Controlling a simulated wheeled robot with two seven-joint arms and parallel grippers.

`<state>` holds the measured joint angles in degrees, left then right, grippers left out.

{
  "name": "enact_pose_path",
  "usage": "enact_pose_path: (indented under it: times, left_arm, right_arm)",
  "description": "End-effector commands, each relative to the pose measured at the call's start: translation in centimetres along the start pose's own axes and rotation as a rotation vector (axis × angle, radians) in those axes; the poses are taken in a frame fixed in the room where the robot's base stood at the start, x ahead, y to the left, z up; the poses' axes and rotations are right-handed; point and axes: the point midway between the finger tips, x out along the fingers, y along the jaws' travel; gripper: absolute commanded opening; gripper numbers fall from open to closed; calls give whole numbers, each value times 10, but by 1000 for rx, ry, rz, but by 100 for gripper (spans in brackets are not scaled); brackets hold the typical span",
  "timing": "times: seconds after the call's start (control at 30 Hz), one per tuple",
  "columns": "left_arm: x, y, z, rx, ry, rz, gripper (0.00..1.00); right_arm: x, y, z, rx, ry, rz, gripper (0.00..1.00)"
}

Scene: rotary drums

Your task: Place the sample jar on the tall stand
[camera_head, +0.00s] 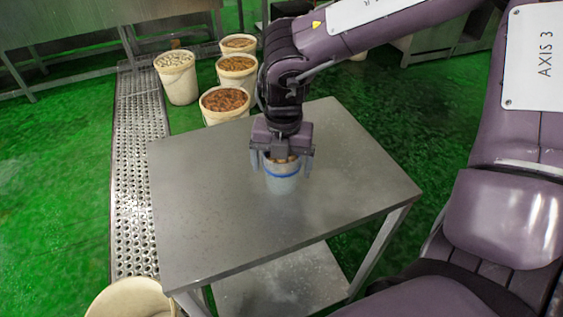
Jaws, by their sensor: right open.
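The sample jar (283,184) is a small pale grey-blue container with a blue band and brownish contents at its top. It stands upright on a steel table (200,220) near the middle of the view. My right gripper (281,166) points down over the jar, with one finger on each side of it. The fingers are open, with small gaps seeming to show between them and the jar. The gripper body hides part of the jar's top. I cannot pick out a separate tall stand. My left gripper is not in view.
White buckets of pieces (177,78) stand on the green floor behind the table. A perforated metal drain strip (137,180) runs along its left. A pale round container (130,298) is at the bottom left. The tabletop around the jar is clear.

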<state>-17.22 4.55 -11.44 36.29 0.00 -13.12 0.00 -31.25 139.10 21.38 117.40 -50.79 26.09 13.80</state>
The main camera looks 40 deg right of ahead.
Motion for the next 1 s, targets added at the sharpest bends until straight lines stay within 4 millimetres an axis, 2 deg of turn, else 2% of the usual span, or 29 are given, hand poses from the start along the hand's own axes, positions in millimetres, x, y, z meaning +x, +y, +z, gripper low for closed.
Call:
enact_pose_path:
  times: [0.2,0.27,0.7,0.83,1.0]
  left_arm:
    - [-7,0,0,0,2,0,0]
    - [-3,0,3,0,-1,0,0]
    - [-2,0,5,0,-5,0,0]
    - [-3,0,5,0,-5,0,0]
    - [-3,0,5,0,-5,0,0]
  right_arm:
    - [-6,0,0,0,0,0,89]
    - [-12,1,1,-1,-4,3,89]
    - [-102,1,1,0,-5,2,89]
    - [-116,0,0,0,-2,-1,89]
    - [-123,0,0,-1,0,0,89]
